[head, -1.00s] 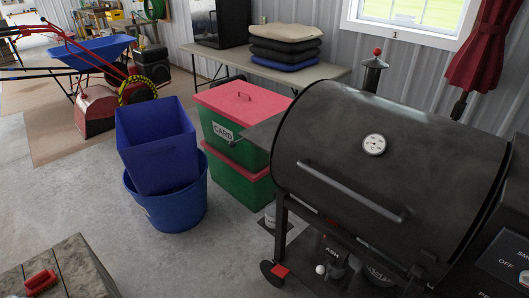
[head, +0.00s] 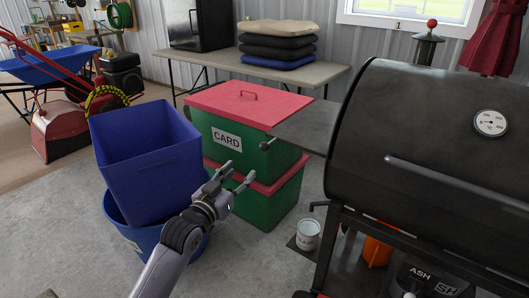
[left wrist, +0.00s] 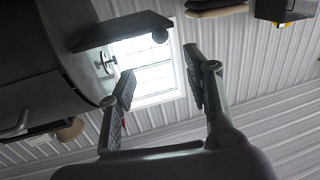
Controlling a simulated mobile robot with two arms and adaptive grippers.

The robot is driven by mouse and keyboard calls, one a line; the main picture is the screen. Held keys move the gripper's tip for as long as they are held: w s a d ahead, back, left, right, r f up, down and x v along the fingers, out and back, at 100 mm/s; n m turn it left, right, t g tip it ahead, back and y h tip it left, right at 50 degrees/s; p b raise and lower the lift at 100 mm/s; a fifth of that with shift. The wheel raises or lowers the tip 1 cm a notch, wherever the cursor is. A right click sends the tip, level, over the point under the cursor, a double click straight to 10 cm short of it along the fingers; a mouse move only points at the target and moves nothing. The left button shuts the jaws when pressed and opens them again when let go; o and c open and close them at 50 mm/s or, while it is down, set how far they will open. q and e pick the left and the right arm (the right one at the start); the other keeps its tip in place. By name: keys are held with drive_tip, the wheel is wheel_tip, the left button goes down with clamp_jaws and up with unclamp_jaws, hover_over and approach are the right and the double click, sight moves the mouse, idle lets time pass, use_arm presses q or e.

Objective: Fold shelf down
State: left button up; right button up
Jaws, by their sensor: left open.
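The grey side shelf (head: 306,125) sticks out level from the left end of the black barrel grill (head: 420,130). It has a round knob at its front left corner. My left gripper (head: 239,172) is open and empty, below and to the left of the shelf in the head view, in front of the red and green bins. In the left wrist view the shelf (left wrist: 120,31) shows beyond the open fingers (left wrist: 160,78), up and to the left, with a gap between. My right gripper is not in view.
A blue bin (head: 145,160) inside a blue tub (head: 125,232) stands left of my arm. Green bins with red lids (head: 240,103) stand behind the gripper, close under the shelf. A white can (head: 307,235) sits below the grill. A table (head: 300,76) stands behind.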

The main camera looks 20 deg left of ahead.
sight(262, 149)
use_arm(q)
drive_tip(key=w+b, duration=0.1)
drive_tip(key=w, duration=0.4)
drive_tip(key=w+d+b, duration=0.1)
drive_tip(key=w, duration=0.4)
drive_tip(key=w+d, duration=0.1)
drive_tip(key=w, duration=0.3)
drive_tip(key=shift+w+d+f+b, duration=0.1)
drive_tip(key=shift+w+b, duration=0.3)
drive_tip(key=shift+w+d, duration=0.1)
drive_tip(key=shift+w, duration=0.55)
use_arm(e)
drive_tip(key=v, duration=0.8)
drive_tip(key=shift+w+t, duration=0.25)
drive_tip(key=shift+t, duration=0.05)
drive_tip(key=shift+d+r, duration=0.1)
use_arm(q)
clamp_jaws()
